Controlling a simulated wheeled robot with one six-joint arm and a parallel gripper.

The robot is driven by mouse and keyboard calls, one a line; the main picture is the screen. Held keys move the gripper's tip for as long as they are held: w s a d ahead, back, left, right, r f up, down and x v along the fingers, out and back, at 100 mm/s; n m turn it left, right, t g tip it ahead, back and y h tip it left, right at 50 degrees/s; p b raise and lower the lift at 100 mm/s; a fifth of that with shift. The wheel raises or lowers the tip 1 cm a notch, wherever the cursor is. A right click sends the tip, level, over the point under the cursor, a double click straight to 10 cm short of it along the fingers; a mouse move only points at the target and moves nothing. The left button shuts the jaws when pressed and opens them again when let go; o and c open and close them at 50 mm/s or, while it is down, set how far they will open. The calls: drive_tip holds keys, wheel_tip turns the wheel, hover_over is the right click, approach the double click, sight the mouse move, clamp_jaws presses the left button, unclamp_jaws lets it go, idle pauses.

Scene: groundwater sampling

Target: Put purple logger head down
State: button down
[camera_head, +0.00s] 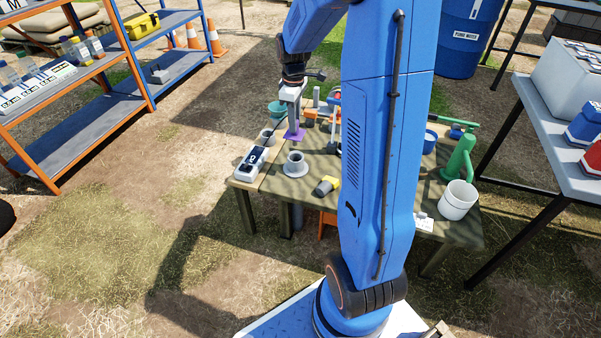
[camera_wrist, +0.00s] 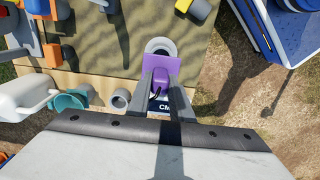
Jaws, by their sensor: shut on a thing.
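The purple logger head (camera_head: 294,135) is in my gripper (camera_head: 290,108), held above the table's left part. In the wrist view the purple logger head (camera_wrist: 158,68) shows as a flat plate with a block between the two fingers of my gripper (camera_wrist: 161,88). My gripper is shut on it. A grey flanged ring or cup (camera_head: 295,165) stands just below and in front of it; in the wrist view its round opening (camera_wrist: 158,46) is partly hidden by the purple plate. Any contact between them cannot be told.
A grey meter with a display (camera_head: 253,160) lies at the table's left edge. A teal cup (camera_head: 276,108), a yellow-and-grey tool (camera_head: 327,185), a green watering can (camera_head: 459,158) and a white bucket (camera_head: 458,200) are on the table (camera_head: 300,190). My arm hides the table's middle.

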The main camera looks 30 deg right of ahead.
sight(295, 144)
drive_tip(key=shift+s+f, duration=0.2)
drive_tip(key=shift+f, duration=4.8)
drive_tip(key=c, duration=1.6)
unclamp_jaws()
